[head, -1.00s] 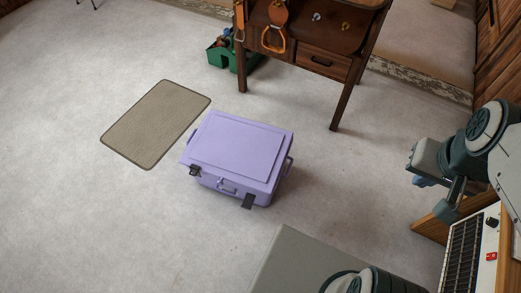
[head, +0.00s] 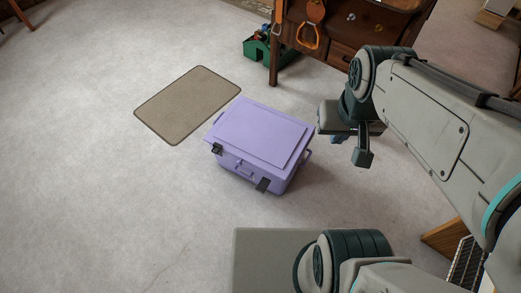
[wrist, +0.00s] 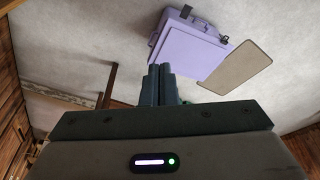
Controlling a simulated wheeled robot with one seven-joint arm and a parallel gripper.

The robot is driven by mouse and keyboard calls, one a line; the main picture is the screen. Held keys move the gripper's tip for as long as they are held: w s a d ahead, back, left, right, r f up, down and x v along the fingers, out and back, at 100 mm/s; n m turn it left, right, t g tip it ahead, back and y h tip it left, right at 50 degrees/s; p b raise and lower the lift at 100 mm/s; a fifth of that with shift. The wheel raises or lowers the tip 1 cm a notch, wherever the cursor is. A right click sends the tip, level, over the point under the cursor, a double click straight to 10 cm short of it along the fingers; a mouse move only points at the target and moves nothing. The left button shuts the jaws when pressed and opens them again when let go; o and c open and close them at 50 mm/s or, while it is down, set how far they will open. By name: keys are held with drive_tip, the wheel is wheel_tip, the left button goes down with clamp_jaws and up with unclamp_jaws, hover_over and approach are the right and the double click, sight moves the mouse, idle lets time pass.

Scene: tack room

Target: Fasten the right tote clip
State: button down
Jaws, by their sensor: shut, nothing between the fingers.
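The lavender tote (head: 258,135) stands on the floor with its lid on. Its right clip (head: 263,185) is a dark flap low on the front, apparently hanging away from the lid edge. The left clip (head: 217,149) is dark and sits up at the lid rim. A handle is between them. In the wrist view the tote (wrist: 185,48) appears upside down, with the right clip (wrist: 186,11) sticking out. My gripper (head: 337,139) is right of the tote in the head view, apart from it. Its fingers (wrist: 160,72) are shut together and empty.
A tan mat (head: 187,104) lies left of the tote. A wooden cabinet (head: 345,27) stands behind, with a green caddy (head: 258,50) beside its leg. A wooden-sided unit (head: 440,238) is at lower right. The floor in front and left is open.

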drive_tip(key=shift+d, duration=0.1)
drive_tip(key=w+f+g+y+b, duration=0.25)
drive_tip(key=w+f+b, duration=0.4)
drive_tip(key=f, duration=0.65)
drive_tip(key=w+a+f+g+y+b, duration=0.1)
drive_tip(key=w+f+y+b, duration=0.45)
drive_tip(key=f, duration=0.75)
drive_tip(key=w+f+g+y+b, duration=0.1)
drive_tip(key=w+f+g+b, duration=0.1)
drive_tip(key=w+f+b, duration=0.8)
wheel_tip(320, 180, down, 46)
drive_tip(key=d+m+t+y+b, duration=0.1)
drive_tip(key=m+t+y+b, duration=0.5)
drive_tip(key=t+b, duration=0.4)
drive_tip(key=shift+w+d+f+y, duration=0.2)
drive_tip(key=shift+w+d+y, duration=0.25)
drive_tip(key=shift+y, duration=0.15)
drive_tip(key=shift+a+b, duration=0.15)
drive_tip(key=shift+b, duration=0.15)
